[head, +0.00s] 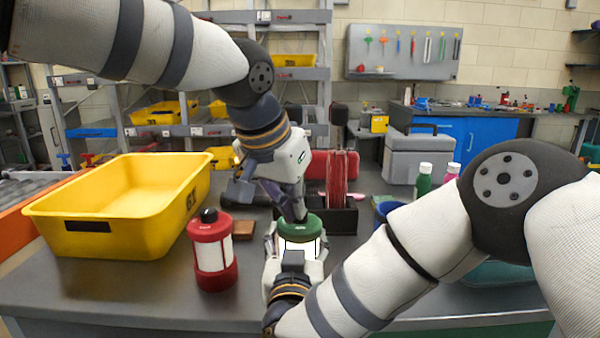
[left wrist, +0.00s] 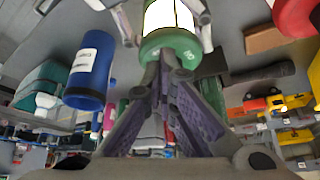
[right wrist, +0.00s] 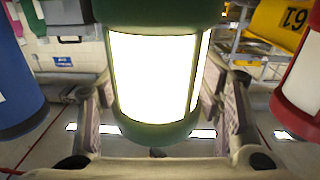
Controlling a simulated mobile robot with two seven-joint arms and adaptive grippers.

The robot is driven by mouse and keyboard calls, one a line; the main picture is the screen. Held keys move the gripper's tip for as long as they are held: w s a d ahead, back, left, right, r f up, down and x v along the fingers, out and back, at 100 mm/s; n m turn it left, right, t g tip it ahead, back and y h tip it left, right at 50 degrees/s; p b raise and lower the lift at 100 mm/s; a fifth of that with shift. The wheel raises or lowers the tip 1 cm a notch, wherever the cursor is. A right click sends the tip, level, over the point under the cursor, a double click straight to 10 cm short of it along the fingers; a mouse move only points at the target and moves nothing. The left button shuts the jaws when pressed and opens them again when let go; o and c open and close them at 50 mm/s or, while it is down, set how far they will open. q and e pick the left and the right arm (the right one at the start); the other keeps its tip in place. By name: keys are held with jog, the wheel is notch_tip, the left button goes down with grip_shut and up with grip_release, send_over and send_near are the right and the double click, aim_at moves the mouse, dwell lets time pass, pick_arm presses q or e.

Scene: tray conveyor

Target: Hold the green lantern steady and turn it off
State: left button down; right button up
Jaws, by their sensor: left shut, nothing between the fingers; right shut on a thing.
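The green lantern (head: 300,228) stands at the middle of the grey table's front part. Its white panel glows brightly in the right wrist view (right wrist: 155,75). My right gripper (head: 294,255) is shut around the lantern's body, with one finger on each side in the right wrist view (right wrist: 165,105). My left gripper (head: 297,215) is shut and empty above the lantern, its fingertips at the green top. In the left wrist view the closed fingertips (left wrist: 165,75) meet at the lantern's green cap (left wrist: 172,45). The fingertips hide the middle of the cap.
A red lantern (head: 212,250) with an unlit-looking panel stands to the left, by a large yellow bin (head: 120,205). A blue container (left wrist: 90,70) stands to the right, partly behind my right arm. A dark organizer (head: 342,217) and a grey toolbox (head: 418,155) are behind.

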pick_arm(q)
notch_tip(320, 180, up, 4)
jog(key=shift+r, duration=0.2)
notch_tip(320, 180, down, 6)
jog(key=w+a, duration=0.1)
jog(key=a, duration=0.1)
dwell(0.7)
